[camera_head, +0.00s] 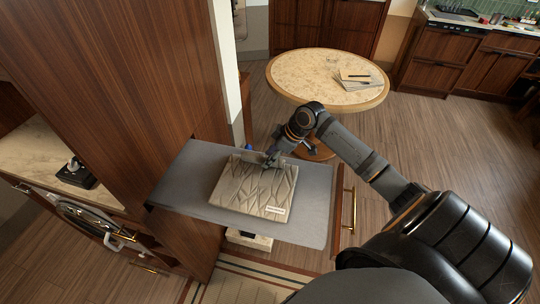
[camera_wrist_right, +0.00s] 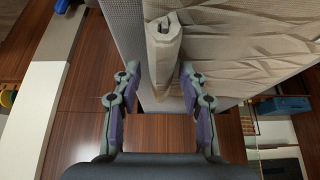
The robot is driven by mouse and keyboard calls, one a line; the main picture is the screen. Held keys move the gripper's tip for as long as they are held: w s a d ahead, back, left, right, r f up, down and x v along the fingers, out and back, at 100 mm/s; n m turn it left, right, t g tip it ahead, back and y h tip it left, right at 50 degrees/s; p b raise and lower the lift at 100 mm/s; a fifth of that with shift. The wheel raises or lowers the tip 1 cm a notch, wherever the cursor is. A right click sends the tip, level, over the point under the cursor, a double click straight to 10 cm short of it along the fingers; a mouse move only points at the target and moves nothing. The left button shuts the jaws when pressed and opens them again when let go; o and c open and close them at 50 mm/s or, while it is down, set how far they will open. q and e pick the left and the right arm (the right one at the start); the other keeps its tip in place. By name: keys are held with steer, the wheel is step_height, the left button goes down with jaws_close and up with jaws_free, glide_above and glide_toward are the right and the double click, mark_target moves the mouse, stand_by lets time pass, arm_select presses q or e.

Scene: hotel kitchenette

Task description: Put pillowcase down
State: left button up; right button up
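The pillowcase (camera_head: 254,187) is a beige, creased, folded bundle with a small white label at its near right corner. It lies flat on the grey pull-out board (camera_head: 310,205). My right gripper (camera_head: 265,158) is at the far edge of the pillowcase. In the right wrist view the right gripper's fingers (camera_wrist_right: 160,75) are apart, one on each side of a folded end of the pillowcase (camera_wrist_right: 235,50). A gap shows beside the left finger; I cannot tell if the right finger touches the cloth. My left gripper is not in view.
A round table (camera_head: 310,77) with papers stands beyond the board. A tall wooden cabinet (camera_head: 110,90) rises on the left of the board. A brass handle (camera_head: 348,211) is on the panel at the board's right. Open wooden floor (camera_head: 440,140) lies to the right.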

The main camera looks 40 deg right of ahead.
steer(key=v, duration=0.7)
steer(key=shift+d+r+p, duration=0.1)
steer(key=shift+r+p, duration=0.1)
steer(key=shift+p, duration=0.1)
steer(key=p+v, duration=0.5)
steer(key=p, duration=0.3)
steer(key=shift+p, duration=0.4)
